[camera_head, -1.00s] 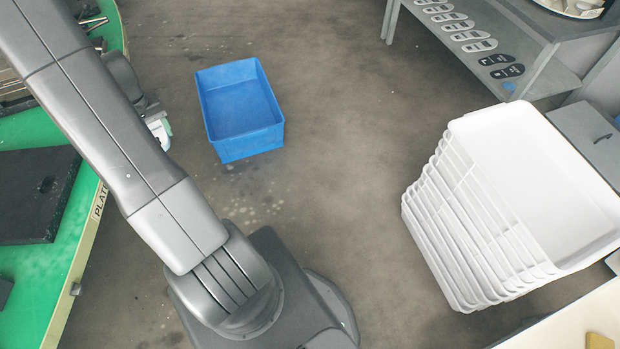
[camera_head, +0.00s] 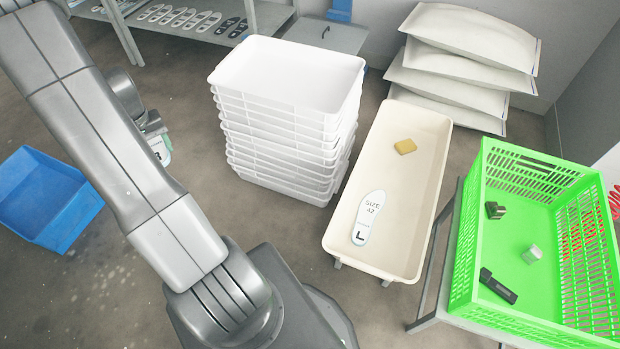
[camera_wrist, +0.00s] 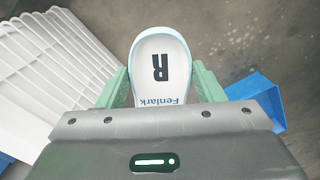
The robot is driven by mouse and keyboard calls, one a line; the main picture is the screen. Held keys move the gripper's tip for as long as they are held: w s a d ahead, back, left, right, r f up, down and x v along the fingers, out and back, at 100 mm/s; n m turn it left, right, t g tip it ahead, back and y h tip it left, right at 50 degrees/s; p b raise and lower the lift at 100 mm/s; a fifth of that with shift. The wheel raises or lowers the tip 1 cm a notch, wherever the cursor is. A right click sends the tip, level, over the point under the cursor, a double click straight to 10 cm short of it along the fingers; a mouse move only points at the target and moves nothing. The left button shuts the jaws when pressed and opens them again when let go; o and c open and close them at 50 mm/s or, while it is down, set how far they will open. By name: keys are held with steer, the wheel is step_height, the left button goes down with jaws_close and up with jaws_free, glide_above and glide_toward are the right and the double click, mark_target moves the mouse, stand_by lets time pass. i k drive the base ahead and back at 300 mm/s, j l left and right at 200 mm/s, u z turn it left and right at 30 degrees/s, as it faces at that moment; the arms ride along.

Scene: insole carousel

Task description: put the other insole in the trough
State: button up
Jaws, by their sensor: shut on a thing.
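A white insole (camera_wrist: 161,62) marked "R" and "Fenlark" is between the green fingers of my gripper (camera_wrist: 163,88) in the wrist view, and the fingers are shut on it. In the head view my gripper (camera_head: 162,140) is partly hidden behind my arm, with a bit of the held insole showing (camera_head: 161,152). The cream trough (camera_head: 420,180) stands right of centre, well to the right of my gripper. Another white insole (camera_head: 370,215), marked "SIZE 42" and "L", lies in its near part.
A stack of white trays (camera_head: 285,130) stands between my gripper and the trough. A green crate (camera_head: 470,230) is at the right, a blue bin (camera_head: 75,205) at the left. Grey sacks (camera_head: 465,60) are piled behind.

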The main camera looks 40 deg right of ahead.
mark_target(394, 226)
steer(key=k+l+z, duration=0.15)
steer(key=k+l, duration=0.4)
steer(key=k+l+z, duration=0.2)
steer(key=k+l, duration=0.35)
steer(key=l, duration=0.25)
